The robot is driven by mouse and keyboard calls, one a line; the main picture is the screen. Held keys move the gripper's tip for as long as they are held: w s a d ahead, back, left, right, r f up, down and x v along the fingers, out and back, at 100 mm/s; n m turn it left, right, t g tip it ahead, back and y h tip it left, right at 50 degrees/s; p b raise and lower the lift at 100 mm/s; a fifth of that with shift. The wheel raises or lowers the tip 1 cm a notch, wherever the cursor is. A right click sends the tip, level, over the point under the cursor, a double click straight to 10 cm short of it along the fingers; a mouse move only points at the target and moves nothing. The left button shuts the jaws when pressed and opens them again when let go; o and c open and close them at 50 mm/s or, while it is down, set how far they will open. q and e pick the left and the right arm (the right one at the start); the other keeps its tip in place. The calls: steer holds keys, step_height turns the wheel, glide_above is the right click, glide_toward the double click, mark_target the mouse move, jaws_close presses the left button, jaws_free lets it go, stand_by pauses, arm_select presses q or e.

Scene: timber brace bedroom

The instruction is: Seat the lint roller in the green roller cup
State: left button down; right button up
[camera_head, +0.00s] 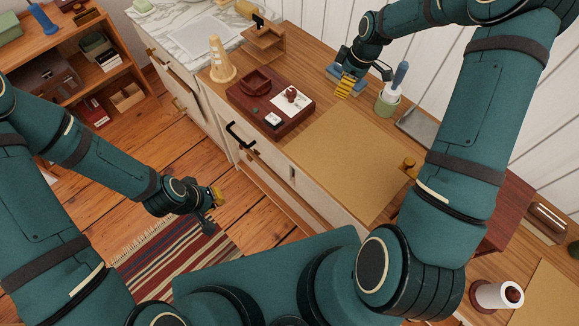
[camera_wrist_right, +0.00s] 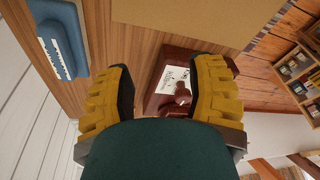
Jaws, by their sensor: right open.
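The green roller cup (camera_head: 387,102) stands upright on the wooden counter near the wall in the head view. The lint roller (camera_head: 400,75) appears to stand in it, with its blue handle sticking up and leaning slightly right. Its lower part is hidden by the cup wall. My right gripper (camera_head: 346,86) is over the counter just left of the cup, apart from it. Its yellow fingers are spread and empty in the right wrist view (camera_wrist_right: 160,82), where neither cup nor roller shows. My left gripper (camera_head: 217,197) hangs over the floor, away from the counter; its finger opening is unclear.
A blue object (camera_wrist_right: 57,40) lies near my right gripper. A dark red tray (camera_head: 248,103) with a white card (camera_head: 290,100) sits left. A tan mat (camera_head: 345,160) covers clear counter in front. A grey metal piece (camera_head: 418,128) lies right of the cup. A wooden cone (camera_head: 220,62) stands farther left.

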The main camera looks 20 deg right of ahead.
steer(key=s+a+f+m, duration=0.1)
steer(key=a, duration=0.2)
steer(key=s+a+f+m, duration=0.1)
steer(key=a+f, duration=0.1)
steer(key=a, duration=0.1)
steer(key=s+a+f+m+y, duration=0.1)
steer(key=a+f, duration=0.1)
steer(key=a, duration=0.1)
steer(key=shift+s+a+f, duration=0.25)
steer(key=shift+a, duration=0.05)
steer(key=s+a+f+m, duration=0.1)
steer(key=a, duration=0.1)
steer(key=s+a+f+m, duration=0.1)
steer(key=s+a, duration=0.1)
steer(key=s+a+f+m, duration=0.1)
steer(key=s+a, duration=0.1)
steer(key=a, duration=0.1)
steer(key=shift+s+f+m+y, duration=0.15)
steer(key=shift+f+m+y, duration=0.15)
steer(key=shift+y, duration=0.1)
steer(key=s+a+f+m, duration=0.2)
steer(key=s+a+m, duration=0.3)
steer(key=s, duration=0.5)
steer(key=shift+s+a+f+m+t, duration=0.15)
steer(key=shift+s+a+m+t, duration=0.05)
steer(key=shift+a+m+t, duration=0.25)
arm_select(q)
steer(key=shift+s, duration=0.1)
arm_select(e)
steer(key=shift+s, duration=0.1)
